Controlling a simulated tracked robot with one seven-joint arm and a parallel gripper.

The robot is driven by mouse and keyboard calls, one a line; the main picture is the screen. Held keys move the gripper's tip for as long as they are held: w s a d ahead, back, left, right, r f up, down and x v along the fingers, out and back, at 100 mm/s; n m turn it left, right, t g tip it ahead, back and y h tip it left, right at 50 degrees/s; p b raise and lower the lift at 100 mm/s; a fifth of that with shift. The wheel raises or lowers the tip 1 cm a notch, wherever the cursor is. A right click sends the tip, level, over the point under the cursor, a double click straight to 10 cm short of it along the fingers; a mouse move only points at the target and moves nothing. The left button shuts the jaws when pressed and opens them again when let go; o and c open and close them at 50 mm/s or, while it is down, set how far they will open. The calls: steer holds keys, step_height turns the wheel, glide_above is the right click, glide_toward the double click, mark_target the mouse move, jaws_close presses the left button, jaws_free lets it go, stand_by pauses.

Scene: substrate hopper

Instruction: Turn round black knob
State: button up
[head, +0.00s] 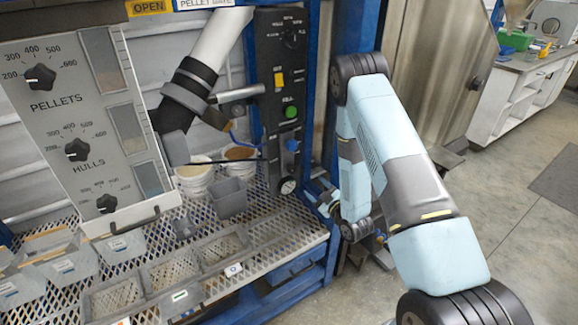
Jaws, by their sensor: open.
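A black knob with dial markings (292,40) is at the top of the upright black control panel (268,135). Three more black knobs are on the grey panel at left: the PELLETS knob (40,77), the HULLS knob (78,150) and a lower knob (107,203). Which one is the task's knob is not marked. My arm rises at right and bends down beside the blue post. What seems to be my gripper (323,195) is low beside the post, small and partly hidden, open, apart from all the knobs.
The black panel also has a yellow switch (279,79), a green button (291,112), a blue knob (292,145) and a gauge (288,186). White buckets (194,184) and a grey bin (229,200) stand on the mesh shelf. A blue post (350,28) borders the panel. Floor at right is open.

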mark_target(293, 171)
steer(key=x, duration=0.4)
steer(key=a+x, duration=0.1)
steer(key=x, duration=0.3)
steer(key=s+x, duration=0.1)
steer(key=x, duration=0.3)
steer(key=shift+w+a, duration=0.1)
steer(key=shift+a, duration=0.1)
steer(key=shift+x, duration=0.95)
steer(key=shift+c, duration=0.2)
steer(key=c, duration=1)
